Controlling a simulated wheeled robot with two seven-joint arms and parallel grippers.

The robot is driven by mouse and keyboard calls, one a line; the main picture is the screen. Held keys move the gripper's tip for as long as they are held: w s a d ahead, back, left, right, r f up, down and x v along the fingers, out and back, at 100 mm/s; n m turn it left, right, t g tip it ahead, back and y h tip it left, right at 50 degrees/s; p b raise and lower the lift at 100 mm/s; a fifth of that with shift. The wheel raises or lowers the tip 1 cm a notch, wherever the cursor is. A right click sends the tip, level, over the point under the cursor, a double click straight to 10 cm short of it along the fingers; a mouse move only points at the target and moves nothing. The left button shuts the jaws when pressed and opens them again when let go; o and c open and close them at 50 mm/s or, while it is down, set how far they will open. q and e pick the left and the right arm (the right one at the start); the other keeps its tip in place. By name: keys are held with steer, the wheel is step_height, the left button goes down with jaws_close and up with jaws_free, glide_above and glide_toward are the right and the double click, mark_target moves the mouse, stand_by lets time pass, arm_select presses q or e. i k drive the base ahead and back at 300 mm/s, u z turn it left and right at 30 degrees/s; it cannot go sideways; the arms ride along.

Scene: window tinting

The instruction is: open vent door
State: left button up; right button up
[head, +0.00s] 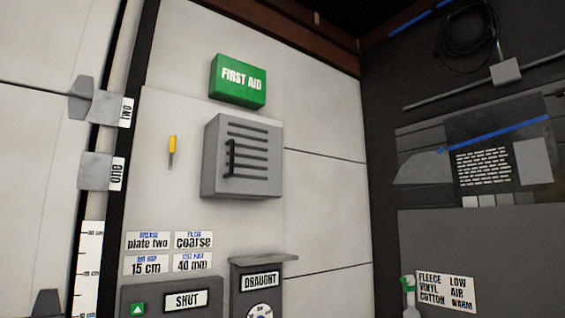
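The vent door is most likely the grey louvred front (247,158) of a grey box (207,160) on the white wall, just under the green first aid box. It has several dark horizontal slats and a dark upright bar handle (232,158) near its left side. The louvred front looks flush with the box, so it appears closed. Neither of my grippers shows in the head view.
A "DRAUGHT" box (262,279) with a dial stands below the louvred box. A yellow-handled tool (172,150) hangs left of it. Tabs marked "two" (108,108) and "one" (100,171) stick out at left. The wall right of the louvred box is clear.

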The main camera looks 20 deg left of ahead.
mark_target(250, 153)
steer(key=z, duration=0.2)
steer(key=i, duration=0.8)
steer(key=u, duration=0.6)
steer(key=i, duration=0.45)
steer(key=u, duration=0.35)
